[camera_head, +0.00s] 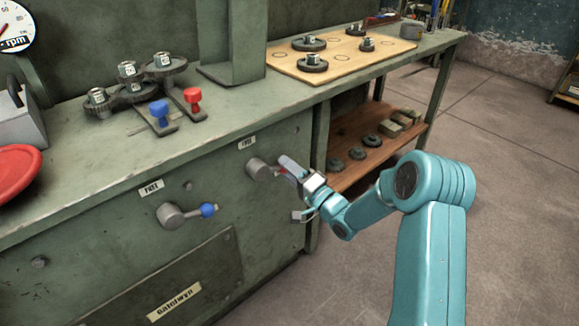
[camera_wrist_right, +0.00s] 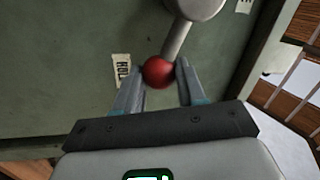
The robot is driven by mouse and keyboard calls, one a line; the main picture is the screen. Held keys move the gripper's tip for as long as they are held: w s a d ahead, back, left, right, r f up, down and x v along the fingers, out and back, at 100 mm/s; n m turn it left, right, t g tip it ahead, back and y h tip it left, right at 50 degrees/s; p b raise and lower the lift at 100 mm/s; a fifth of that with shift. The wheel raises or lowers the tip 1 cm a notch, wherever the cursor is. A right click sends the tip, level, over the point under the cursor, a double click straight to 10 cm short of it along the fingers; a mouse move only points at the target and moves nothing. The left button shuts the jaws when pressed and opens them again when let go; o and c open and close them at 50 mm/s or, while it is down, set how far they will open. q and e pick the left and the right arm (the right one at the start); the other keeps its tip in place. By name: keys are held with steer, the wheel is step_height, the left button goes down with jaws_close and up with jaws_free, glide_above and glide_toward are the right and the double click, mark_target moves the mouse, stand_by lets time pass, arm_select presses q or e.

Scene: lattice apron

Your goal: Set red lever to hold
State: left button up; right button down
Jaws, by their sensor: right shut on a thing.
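The red lever has a grey round hub (camera_head: 257,168) on the green cabinet front, below a FREE label (camera_head: 246,142). In the right wrist view its red ball knob (camera_wrist_right: 158,72) sits between the two fingers of my right gripper (camera_wrist_right: 157,82), which is shut on it. The lever's grey arm (camera_wrist_right: 177,40) runs from the hub to the knob, close beside a HOLD label (camera_wrist_right: 121,68). In the head view my right gripper (camera_head: 296,174) hides most of the lever arm and knob. My left gripper is not in view.
A second lever with a blue knob (camera_head: 208,210) sticks out to the left, under its own FREE label (camera_head: 151,188). Gears and small red and blue handles (camera_head: 192,97) stand on the bench. A wooden shelf (camera_head: 375,150) lies right of the cabinet front. Open floor is at the right.

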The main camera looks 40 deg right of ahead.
steer(key=shift+a+f, duration=0.1)
steer(key=shift+f, duration=0.1)
stand_by(0.3)
steer(key=c, duration=0.7)
jaws_free()
steer(key=p+v, duration=0.2)
steer(key=v, duration=1.4)
steer(key=shift+s+a+p, duration=0.1)
steer(key=shift+s+p, duration=0.05)
steer(key=shift+p, duration=0.25)
